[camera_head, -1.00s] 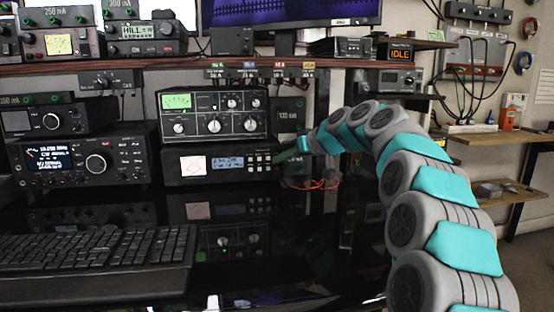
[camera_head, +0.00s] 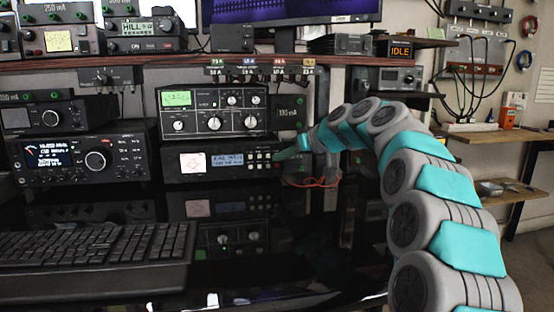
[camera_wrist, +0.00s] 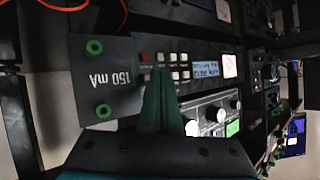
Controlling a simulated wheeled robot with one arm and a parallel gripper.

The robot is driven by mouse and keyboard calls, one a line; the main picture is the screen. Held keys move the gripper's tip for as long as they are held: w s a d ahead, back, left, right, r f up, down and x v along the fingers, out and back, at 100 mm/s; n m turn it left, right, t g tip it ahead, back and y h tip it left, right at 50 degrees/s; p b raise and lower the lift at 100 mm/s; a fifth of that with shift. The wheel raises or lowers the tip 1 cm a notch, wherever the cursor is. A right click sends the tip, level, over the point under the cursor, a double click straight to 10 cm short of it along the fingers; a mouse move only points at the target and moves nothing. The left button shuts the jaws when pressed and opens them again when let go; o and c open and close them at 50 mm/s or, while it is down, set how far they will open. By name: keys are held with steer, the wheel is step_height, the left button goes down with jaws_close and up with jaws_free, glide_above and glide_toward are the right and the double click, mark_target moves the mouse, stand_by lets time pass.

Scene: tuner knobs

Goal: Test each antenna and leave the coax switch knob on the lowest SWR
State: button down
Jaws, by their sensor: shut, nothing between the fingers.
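My gripper (camera_head: 279,158) is shut and empty, with its green fingertips at the button end of a black analyzer (camera_head: 217,179). The wrist view shows the shut fingers (camera_wrist: 160,76) over the button rows (camera_wrist: 168,59); I cannot tell whether they touch or press one. The analyzer has a lit text display (camera_head: 227,161), too small to read surely, and a plot screen (camera_head: 193,163). A tuner (camera_head: 212,113) with several white-faced knobs and a green meter sits on top. A small box with one knob (camera_head: 107,78) hangs under the shelf; I cannot tell if it is the coax switch.
Labelled connectors (camera_head: 262,70) hang under the shelf edge above the tuner. A dark panel marked mA (camera_head: 290,112) stands beside the tuner. Radios (camera_head: 82,160) and a keyboard (camera_head: 95,260) fill the left. Red wires (camera_head: 318,182) lie below my gripper.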

steer(key=shift+s+d, duration=0.1)
steer(key=shift+s, duration=0.2)
steer(key=shift+s, duration=0.1)
steer(key=s+b, duration=0.2)
steer(key=shift+s+d+f, duration=0.15)
steer(key=shift+s+d, duration=0.15)
steer(key=shift+d, duration=0.1)
steer(key=shift+s+d+b, duration=0.15)
steer(key=shift+s+b, duration=0.2)
steer(key=shift+s, duration=0.15)
steer(key=shift+s+d+b, duration=0.15)
steer(key=shift+s+b, duration=0.2)
steer(key=shift+s, duration=0.15)
stand_by(3.8)
